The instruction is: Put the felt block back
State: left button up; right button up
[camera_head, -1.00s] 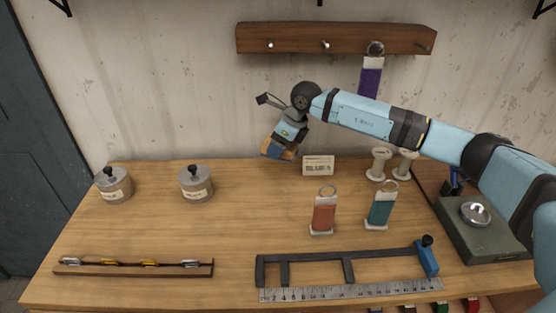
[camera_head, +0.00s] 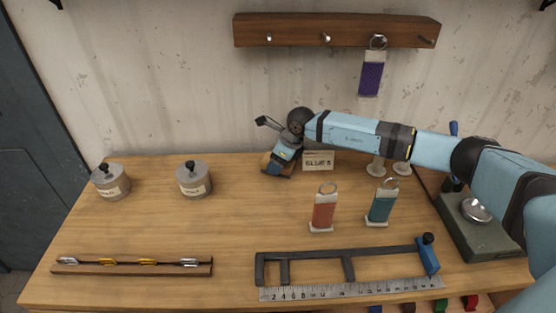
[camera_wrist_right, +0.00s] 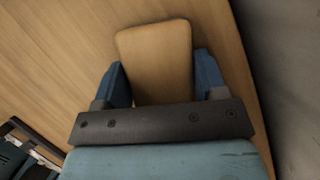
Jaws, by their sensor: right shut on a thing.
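The felt block (camera_wrist_right: 158,60) is a tan, rounded rectangular block. It sits between the two blue fingers of my right gripper (camera_wrist_right: 162,82) in the right wrist view. In the head view my right gripper (camera_head: 277,168) is at the back of the bench, pointing down, with the block's tan edge showing at its fingers. The block is at or just above the bench top (camera_head: 230,225); I cannot tell whether it touches. A small sign reading "GLUE 5" or similar (camera_head: 318,161) stands just right of the gripper. My left gripper is not in view.
Two lidded grey pots (camera_head: 194,181) stand to the left. Orange (camera_head: 323,210) and teal (camera_head: 381,205) tagged pieces stand right of centre. A purple one (camera_head: 371,74) hangs from the wall rack (camera_head: 290,31). A black frame gauge (camera_head: 318,256) and ruler (camera_head: 350,290) lie in front.

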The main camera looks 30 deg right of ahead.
jog(key=o, duration=0.9)
jog(key=b+v, duration=0.1)
jog(key=v, duration=1.1)
jog(key=shift+a, duration=0.1)
